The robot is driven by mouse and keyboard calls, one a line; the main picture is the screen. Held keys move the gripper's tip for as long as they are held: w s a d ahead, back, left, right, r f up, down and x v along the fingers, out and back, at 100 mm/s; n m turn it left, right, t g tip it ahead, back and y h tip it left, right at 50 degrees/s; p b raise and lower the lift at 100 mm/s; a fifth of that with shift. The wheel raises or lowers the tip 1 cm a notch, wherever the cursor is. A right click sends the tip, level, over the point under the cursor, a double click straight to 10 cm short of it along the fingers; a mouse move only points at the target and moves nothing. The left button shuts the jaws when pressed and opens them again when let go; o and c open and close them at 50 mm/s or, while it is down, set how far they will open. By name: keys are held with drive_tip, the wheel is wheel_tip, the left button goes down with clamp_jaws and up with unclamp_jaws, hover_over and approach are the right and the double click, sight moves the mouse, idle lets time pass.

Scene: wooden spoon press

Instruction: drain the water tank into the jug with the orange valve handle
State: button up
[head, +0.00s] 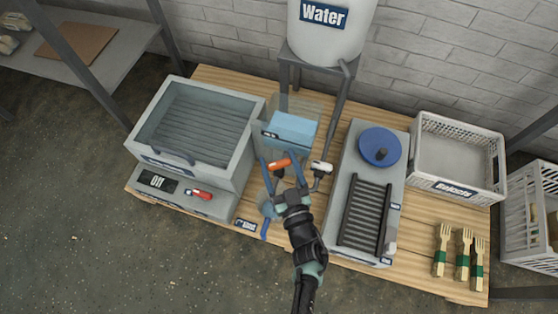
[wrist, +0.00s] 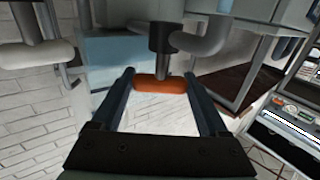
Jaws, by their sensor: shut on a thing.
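The white water tank (head: 330,42), labelled "Water", stands on a dark metal frame at the back of the bench. The orange valve handle (head: 279,164) is in front of it and lies crosswise under a dark stem in the wrist view (wrist: 160,86). My gripper (head: 284,179) reaches it from the front, and its fingers (wrist: 160,100) are shut on the handle's two ends. A white valve handle (head: 321,167) is to the right; it also shows at the wrist view's left edge (wrist: 38,55). I cannot identify the jug for certain.
A light blue box (head: 291,128) is behind the handle. A grey machine reading "Off" (head: 180,150) is on the left. A roller unit with a blue disc (head: 379,146) is on the right. A "Rejects" crate (head: 458,188) and wooden forks (head: 463,250) are farther right.

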drive_tip(key=n+y, duration=0.1)
drive_tip(key=n+g+y+b, duration=0.1)
drive_tip(key=y, duration=0.1)
drive_tip(key=n+g+y+b, duration=0.1)
drive_tip(key=y, duration=0.1)
drive_tip(key=shift+d+f+n, duration=0.2)
drive_tip(key=shift+f+n, duration=0.05)
drive_tip(key=shift+n, duration=0.05)
drive_tip(key=n+g+y+b, duration=0.2)
drive_tip(key=g+y+b, duration=0.1)
drive_tip(key=shift+n+b, duration=0.3)
drive_tip(key=n+g+y+b, duration=0.2)
drive_tip(key=g+b, duration=0.1)
drive_tip(key=shift+r+n+y, duration=0.1)
drive_tip(key=shift+n+y, duration=0.2)
drive_tip(key=shift+a+n+g+y+b, duration=0.1)
drive_tip(key=shift+n+g+y+b, duration=0.25)
drive_tip(key=shift+g, duration=0.45)
drive_tip(key=shift+r+n+g, duration=0.2)
drive_tip(key=shift+n+g, duration=0.05)
drive_tip(key=shift+g, duration=0.05)
drive_tip(key=o, duration=1.2)
drive_tip(key=shift+a, duration=0.1)
drive_tip(key=shift+o, duration=0.2)
drive_tip(key=v, duration=1.3)
